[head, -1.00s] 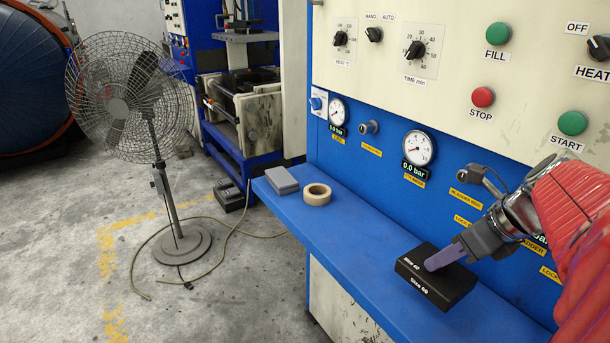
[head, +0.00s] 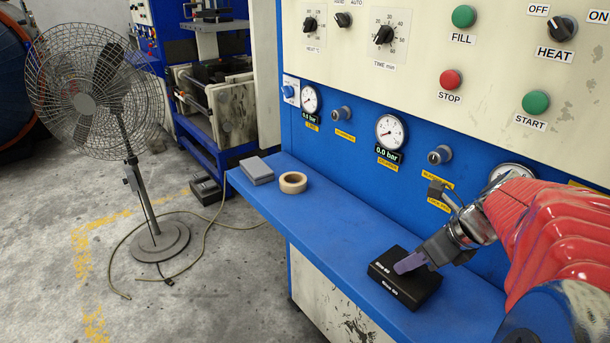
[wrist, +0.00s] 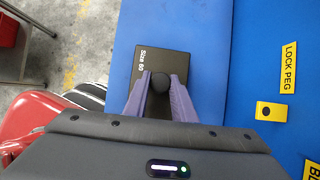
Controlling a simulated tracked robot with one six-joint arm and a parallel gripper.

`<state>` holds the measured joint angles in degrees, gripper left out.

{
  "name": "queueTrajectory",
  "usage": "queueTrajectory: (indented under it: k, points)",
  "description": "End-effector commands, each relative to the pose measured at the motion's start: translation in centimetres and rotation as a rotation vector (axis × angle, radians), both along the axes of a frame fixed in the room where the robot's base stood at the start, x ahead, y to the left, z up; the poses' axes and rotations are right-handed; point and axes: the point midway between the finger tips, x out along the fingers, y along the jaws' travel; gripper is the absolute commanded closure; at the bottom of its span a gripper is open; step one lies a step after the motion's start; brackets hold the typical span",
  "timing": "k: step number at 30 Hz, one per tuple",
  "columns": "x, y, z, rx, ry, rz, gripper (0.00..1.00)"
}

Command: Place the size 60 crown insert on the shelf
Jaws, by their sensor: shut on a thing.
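The size 60 crown insert (head: 403,285) is a black block with white "Size 60" lettering. It rests on, or just over, the blue shelf (head: 330,240) of the press; the exact contact cannot be told. My gripper (head: 408,264) comes in from the right with its purple fingers at the top of the insert. In the wrist view, the fingers close around a dark round knob (wrist: 160,82) on the insert (wrist: 150,62). The shelf also shows in the wrist view (wrist: 212,60).
A grey block (head: 257,170) and a roll of tape (head: 293,182) lie at the shelf's left end. The press panel with gauges and buttons rises behind the shelf. A caged fan (head: 95,95) stands on the floor at left. The shelf between tape and insert is clear.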

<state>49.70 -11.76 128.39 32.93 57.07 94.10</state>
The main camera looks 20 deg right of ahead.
Motion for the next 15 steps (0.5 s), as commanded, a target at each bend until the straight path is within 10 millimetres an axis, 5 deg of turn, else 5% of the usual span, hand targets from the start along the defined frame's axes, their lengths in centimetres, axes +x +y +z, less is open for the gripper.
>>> queueTrajectory:
  k: [8, 9, 15]
  points:
    - [0.00, -0.03, -0.07, 0.000, -0.001, 0.000, 1.00]
    - [-0.01, -0.02, -0.17, 0.000, 0.000, -0.001, 0.76]
    - [-0.02, -0.03, -0.14, 0.000, 0.000, 0.000, 0.62]
